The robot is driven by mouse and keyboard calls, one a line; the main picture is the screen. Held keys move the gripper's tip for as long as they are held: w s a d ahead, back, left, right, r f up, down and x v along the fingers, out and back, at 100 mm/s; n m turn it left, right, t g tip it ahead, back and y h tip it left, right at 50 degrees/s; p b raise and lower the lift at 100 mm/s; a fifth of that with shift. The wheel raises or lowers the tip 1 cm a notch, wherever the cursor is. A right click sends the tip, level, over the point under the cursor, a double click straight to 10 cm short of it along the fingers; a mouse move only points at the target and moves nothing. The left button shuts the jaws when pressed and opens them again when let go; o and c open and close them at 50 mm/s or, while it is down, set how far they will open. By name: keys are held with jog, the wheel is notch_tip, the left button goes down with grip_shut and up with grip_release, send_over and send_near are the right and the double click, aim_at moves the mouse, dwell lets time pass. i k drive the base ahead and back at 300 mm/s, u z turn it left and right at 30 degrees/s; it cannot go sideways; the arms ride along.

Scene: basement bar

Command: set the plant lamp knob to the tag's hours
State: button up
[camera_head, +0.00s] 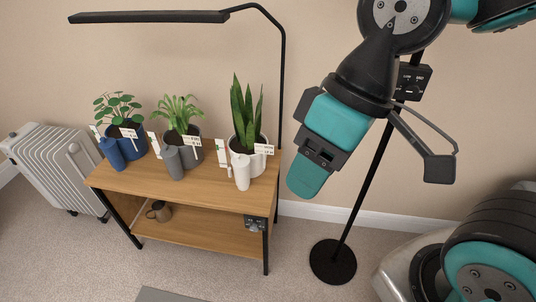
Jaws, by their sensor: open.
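The plant lamp (150,17) is a long black bar on a bent post behind the wooden plant stand (225,196). A small dark control box (255,223) sits at the stand's right front leg; its knob setting is too small to read. Another black box (413,82) is on a floor pole, partly behind my arm; I cannot tell which box serves the lamp. White tags stand at the three plants, one by the snake plant (264,149); their print is unreadable. My gripper (307,180) is open, seen from behind, right of the snake plant in the picture, holding nothing visible.
A leafy plant (118,108), a spider plant (180,112) and small bottles crowd the stand top. A white radiator (55,165) stands left. The pole's round base (333,262) is on the carpet to the right.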

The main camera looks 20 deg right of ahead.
aim_at(253, 228)
jog(key=k, duration=1)
jog(key=u, duration=1.6)
jog(key=i, duration=1)
jog(key=z, duration=3.05)
